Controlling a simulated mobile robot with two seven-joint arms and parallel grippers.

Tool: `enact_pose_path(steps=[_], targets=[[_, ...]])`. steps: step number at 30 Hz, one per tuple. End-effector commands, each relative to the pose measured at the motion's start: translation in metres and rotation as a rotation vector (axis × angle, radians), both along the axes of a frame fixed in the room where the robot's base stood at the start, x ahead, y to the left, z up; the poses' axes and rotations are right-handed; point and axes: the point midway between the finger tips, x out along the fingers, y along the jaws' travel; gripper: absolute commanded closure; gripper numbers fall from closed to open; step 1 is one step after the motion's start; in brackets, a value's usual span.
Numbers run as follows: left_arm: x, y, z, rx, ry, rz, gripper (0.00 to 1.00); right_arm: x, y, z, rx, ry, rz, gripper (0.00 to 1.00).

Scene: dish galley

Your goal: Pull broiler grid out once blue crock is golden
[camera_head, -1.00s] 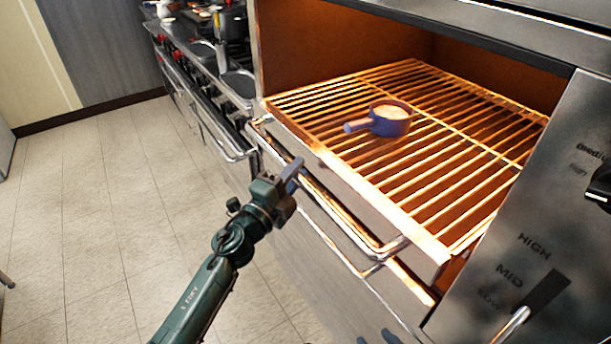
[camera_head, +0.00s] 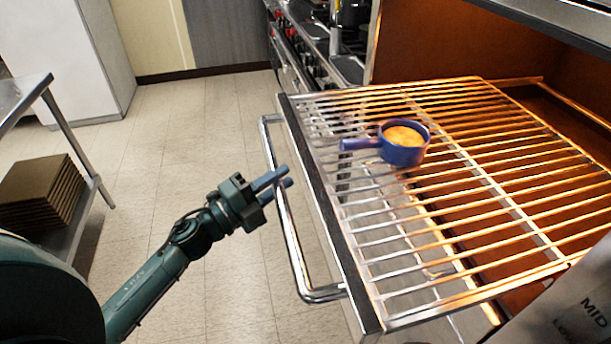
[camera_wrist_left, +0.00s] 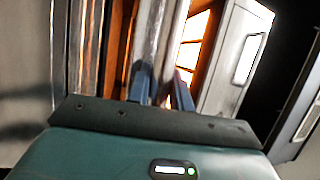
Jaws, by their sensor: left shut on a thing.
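The broiler grid (camera_head: 466,187) is a wire rack sticking well out of the glowing broiler, with a bar handle (camera_head: 293,245) along its front. The blue crock (camera_head: 404,153) stands upright on the grid, its stub handle pointing left; its top looks golden-orange. My left gripper (camera_head: 279,181) is shut on the grid's handle, with its fingers around the bar. In the left wrist view, the handle bar (camera_wrist_left: 158,50) runs between the two blue fingers (camera_wrist_left: 160,88). My right gripper is not in view.
A steel table (camera_head: 22,92) stands at the left, with a stack of brown trays (camera_head: 42,193) on its lower shelf. A range with pans (camera_head: 315,45) is behind the grid. The tiled floor (camera_head: 190,130) left of the grid is clear.

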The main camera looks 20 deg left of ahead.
Motion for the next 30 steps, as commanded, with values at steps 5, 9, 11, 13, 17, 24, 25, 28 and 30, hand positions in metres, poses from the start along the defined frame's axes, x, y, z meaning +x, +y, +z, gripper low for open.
enact_pose_path(steps=[5, 9, 11, 13, 17, 24, 25, 28, 30], targets=[[-0.009, 0.014, -0.001, 0.001, 0.001, 0.000, 1.00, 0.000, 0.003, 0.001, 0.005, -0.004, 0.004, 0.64], [-0.012, 0.018, 0.000, 0.001, -0.001, -0.001, 1.00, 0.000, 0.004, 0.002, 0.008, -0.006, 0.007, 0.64], [-0.012, 0.018, 0.000, 0.000, 0.000, -0.001, 1.00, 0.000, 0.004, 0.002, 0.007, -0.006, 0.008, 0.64], [-0.012, 0.019, 0.000, 0.000, 0.000, -0.001, 1.00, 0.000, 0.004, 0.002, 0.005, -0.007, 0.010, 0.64], [-0.012, 0.019, 0.000, 0.000, 0.000, 0.000, 1.00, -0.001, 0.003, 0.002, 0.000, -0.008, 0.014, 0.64], [-0.012, 0.018, 0.000, 0.000, 0.000, 0.000, 0.67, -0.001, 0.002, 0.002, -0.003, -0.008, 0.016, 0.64], [-0.012, 0.018, 0.000, 0.000, 0.000, 0.000, 0.65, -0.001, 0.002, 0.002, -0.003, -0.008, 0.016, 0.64], [-0.012, 0.018, 0.000, 0.000, 0.000, 0.001, 0.57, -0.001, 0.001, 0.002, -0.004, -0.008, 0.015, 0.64], [-0.012, 0.018, 0.000, 0.000, 0.000, 0.001, 0.57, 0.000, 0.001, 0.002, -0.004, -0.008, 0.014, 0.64]])
